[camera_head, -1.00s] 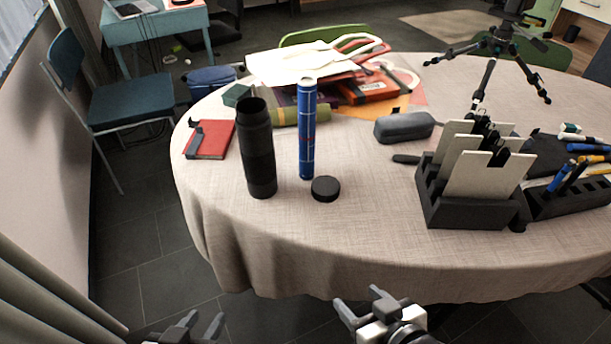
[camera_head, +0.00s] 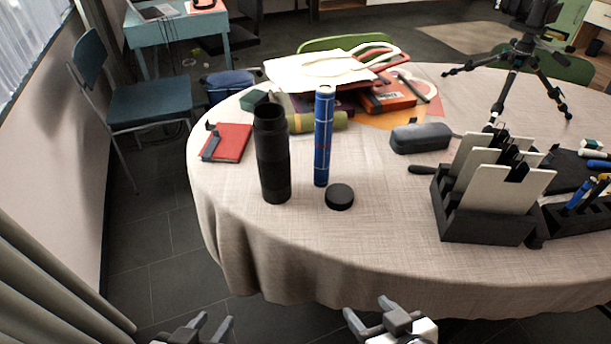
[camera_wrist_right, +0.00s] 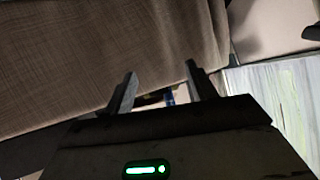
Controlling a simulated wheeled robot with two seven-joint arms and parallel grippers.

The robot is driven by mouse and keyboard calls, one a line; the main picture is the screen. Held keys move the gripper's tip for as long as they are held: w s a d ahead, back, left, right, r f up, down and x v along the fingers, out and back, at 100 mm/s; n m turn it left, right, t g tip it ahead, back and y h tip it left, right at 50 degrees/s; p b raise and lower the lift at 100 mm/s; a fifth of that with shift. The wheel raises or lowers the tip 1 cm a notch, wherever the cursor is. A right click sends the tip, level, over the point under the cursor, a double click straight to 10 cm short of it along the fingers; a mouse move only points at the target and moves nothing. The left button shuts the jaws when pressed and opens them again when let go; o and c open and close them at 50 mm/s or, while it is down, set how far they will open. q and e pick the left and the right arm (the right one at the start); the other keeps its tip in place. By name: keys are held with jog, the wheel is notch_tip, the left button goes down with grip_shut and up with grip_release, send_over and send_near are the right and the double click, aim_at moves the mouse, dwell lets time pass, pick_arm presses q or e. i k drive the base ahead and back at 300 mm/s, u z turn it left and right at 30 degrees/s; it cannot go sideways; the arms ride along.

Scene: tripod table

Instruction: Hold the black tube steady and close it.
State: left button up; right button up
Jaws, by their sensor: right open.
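The black tube (camera_head: 273,158) stands upright and open at the top on the left part of the table. Its round black cap (camera_head: 339,197) lies on the cloth to the right of it, apart from the tube. My left gripper (camera_head: 212,324) is open and empty at the bottom edge of the head view, in front of the table. My right gripper (camera_head: 368,312) is open and empty, also in front of the table edge. It also shows in the right wrist view (camera_wrist_right: 160,85), with the hanging tablecloth beyond its fingers.
A blue patterned tube (camera_head: 324,137) stands close beside the black one. A red notebook (camera_head: 226,143) lies to the left. A black holder with white cards (camera_head: 485,224) stands at right, a grey case (camera_head: 421,137) behind. The front cloth (camera_head: 345,250) is clear.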

aim_at(270, 125)
jog(key=u, duration=1.6)
jog(key=k, duration=0.55)
jog(key=z, duration=2.65)
